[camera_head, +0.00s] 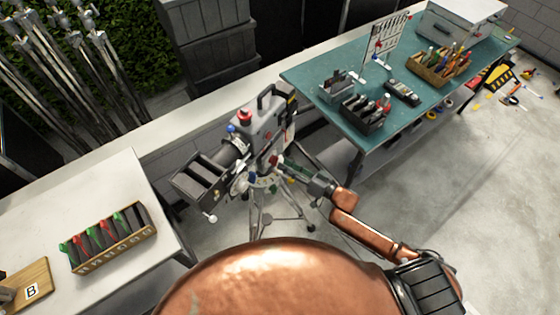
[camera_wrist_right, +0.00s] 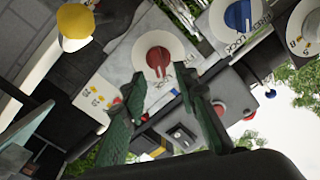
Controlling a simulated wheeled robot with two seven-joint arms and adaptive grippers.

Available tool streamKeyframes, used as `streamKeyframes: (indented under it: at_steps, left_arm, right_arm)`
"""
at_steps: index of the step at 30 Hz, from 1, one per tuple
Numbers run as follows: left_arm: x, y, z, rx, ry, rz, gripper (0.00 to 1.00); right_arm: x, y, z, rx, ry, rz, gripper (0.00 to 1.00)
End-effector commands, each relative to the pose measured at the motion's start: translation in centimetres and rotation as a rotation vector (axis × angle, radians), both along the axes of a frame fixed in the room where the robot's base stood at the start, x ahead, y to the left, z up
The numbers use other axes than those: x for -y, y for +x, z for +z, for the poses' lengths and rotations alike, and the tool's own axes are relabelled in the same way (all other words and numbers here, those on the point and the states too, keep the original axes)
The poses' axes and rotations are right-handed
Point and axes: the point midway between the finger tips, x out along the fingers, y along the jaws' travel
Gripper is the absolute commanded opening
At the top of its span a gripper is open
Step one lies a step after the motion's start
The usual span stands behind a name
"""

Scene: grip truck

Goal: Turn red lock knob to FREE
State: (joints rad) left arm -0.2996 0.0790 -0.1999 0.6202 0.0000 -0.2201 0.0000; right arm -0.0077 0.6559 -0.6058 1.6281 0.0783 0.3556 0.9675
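The red lock knob (camera_wrist_right: 158,58) sits on a round white dial on the side of the grey camera head in the right wrist view. Its red bar points roughly up and down in that picture; small lettering beside the dial is not fully readable. My right gripper (camera_wrist_right: 162,82) is open, its two green fingers apart, with the knob just beyond and between the tips. I cannot tell whether they touch it. In the head view my right gripper (camera_head: 287,166) is at the side of the tripod-mounted camera (camera_head: 264,127). My left gripper is not in view.
A blue knob (camera_wrist_right: 238,16) with FREE and LOCK lettering and a yellow knob (camera_wrist_right: 75,20) are near the red one. A teal workbench (camera_head: 330,80) with tool boxes stands right. A white table (camera_head: 110,180) with a tray of coloured items (camera_head: 108,256) is left.

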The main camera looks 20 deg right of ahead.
Motion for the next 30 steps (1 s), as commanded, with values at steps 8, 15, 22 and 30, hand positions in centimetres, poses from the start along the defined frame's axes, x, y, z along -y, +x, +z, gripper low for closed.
streamKeyframes:
  at_steps: [8, 15, 22, 30]
  left_arm:
    - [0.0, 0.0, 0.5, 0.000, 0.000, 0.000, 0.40]
    - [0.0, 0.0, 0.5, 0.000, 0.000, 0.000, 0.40]
    - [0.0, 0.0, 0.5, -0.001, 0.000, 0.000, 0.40]
    - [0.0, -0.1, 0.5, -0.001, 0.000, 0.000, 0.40]
  right_arm:
    - [-2.1, 2.5, 0.0, -0.001, -0.001, 0.000, 0.28]
    - [-2.4, 2.8, -0.1, -0.001, -0.002, 0.000, 0.28]
    - [-2.4, 2.8, -0.1, -0.001, -0.003, -0.001, 0.19]
    - [-2.4, 2.8, 0.0, -0.001, -0.002, 0.000, 0.00]
